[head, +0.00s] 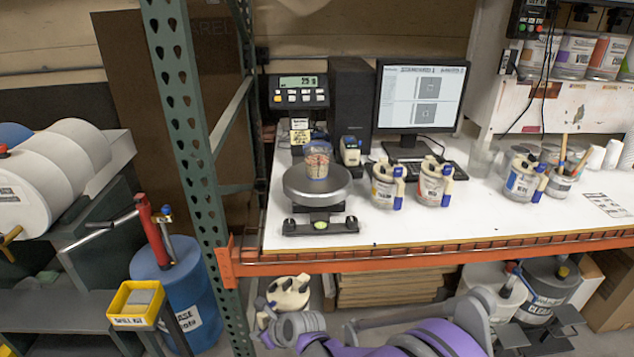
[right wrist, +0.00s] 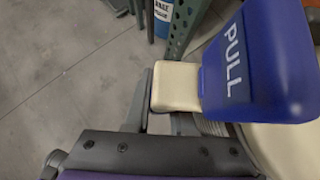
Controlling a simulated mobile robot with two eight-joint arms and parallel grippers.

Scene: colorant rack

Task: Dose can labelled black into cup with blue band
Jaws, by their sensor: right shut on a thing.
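My left gripper is not in view.
Cans with cream lids and blue levers stand on the bench: one (head: 385,188), a second (head: 434,184) and a third farther right (head: 524,180). The scale display (head: 299,92) is behind the cup. The orange beam (head: 430,248) and green post (head: 185,130) border the bench.

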